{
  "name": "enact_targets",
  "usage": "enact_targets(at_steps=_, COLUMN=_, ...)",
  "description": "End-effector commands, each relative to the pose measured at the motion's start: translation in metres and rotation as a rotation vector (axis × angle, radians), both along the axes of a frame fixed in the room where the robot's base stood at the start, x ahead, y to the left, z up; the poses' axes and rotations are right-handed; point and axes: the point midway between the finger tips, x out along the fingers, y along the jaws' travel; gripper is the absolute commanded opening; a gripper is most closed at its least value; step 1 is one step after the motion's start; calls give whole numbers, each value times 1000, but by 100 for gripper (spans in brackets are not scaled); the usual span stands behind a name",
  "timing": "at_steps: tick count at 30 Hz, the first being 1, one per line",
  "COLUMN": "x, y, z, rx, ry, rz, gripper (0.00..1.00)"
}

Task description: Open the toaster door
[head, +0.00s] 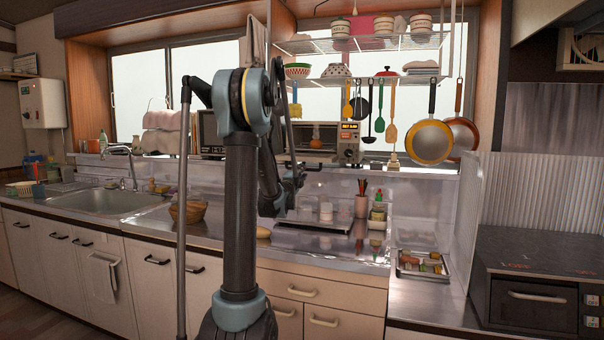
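The toaster (348,150) is a silver oven on the raised ledge behind the counter, below the hanging rack. Its control panel with a dial is on its right side. Its left part is partly hidden by my arm. The front looks closed, but it is too small to be sure how the door stands. My gripper (298,176) is at the far end of my arm, in front of the toaster's lower left and above the counter. It is small and dark, and I cannot tell whether it is open or touching the toaster.
Pans and utensils hang from the wire rack (375,75) right of and above the toaster. A utensil cup (361,206) and small bottles stand below it. A wooden bowl (188,211) is left of my arm. A sink (108,200) is far left.

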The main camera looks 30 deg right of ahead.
Motion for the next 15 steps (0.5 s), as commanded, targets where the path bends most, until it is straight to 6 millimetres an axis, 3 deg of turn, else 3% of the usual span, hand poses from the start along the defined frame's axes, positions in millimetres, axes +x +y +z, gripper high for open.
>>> enact_targets(at_steps=6, x=20, y=-23, z=6, rx=0, ry=0, rz=0, gripper=21)
enact_targets(at_steps=15, x=29, y=-34, z=8, rx=1, ry=-1, rz=0, gripper=21)
